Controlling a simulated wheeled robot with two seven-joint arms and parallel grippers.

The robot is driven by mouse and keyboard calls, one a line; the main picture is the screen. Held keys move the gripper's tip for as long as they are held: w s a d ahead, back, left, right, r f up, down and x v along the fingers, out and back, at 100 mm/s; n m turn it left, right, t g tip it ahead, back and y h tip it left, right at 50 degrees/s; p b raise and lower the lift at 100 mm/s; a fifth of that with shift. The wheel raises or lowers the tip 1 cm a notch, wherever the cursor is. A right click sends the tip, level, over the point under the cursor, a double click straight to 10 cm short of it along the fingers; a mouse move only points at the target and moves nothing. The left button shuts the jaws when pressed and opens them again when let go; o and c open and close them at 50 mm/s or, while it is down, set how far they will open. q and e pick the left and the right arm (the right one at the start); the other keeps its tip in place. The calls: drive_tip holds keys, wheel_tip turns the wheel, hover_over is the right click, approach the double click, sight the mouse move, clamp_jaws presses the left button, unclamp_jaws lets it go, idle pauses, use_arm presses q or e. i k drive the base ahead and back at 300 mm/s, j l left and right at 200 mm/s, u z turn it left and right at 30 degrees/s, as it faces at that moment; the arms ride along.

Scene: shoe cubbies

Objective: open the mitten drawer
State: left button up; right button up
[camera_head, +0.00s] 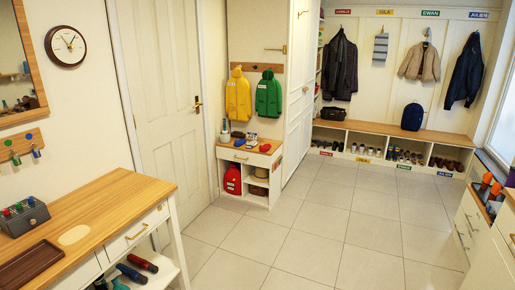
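No drawer carries a mitten label that I can read, so I cannot tell which one is the mitten drawer. The wooden-topped console at the left has a white drawer (138,233) with a brass handle, and it looks shut. The small cabinet by the far wall has a white drawer (240,157) with a small handle, also looking shut. The white cabinet at the right edge has drawer fronts (466,228) with brass handles, seen at a steep angle. Neither of my grippers is in view.
The tiled floor (310,235) in the middle is clear. The console top (125,203) bears a grey box (24,216) and a brown tray (27,264). Dark rolled items lie on its lower shelf. A bench (395,132) with shoe cubbies stands at the back, and a white door (160,90) is closed.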

sight(254, 159)
drive_tip(key=i+u, duration=0.2)
drive_tip(key=i, duration=2.2)
drive_tip(key=i+u, duration=0.1)
drive_tip(key=i, duration=0.4)
drive_tip(key=i+l+u, duration=0.1)
drive_tip(key=i, duration=0.45)
drive_tip(key=i+l+u, duration=0.1)
drive_tip(key=i, duration=0.4)
drive_tip(key=i+l+u, duration=0.3)
drive_tip(key=i, duration=0.15)
drive_tip(key=i+l+u, duration=0.3)
drive_tip(key=i, duration=0.15)
drive_tip(key=j, duration=0.1)
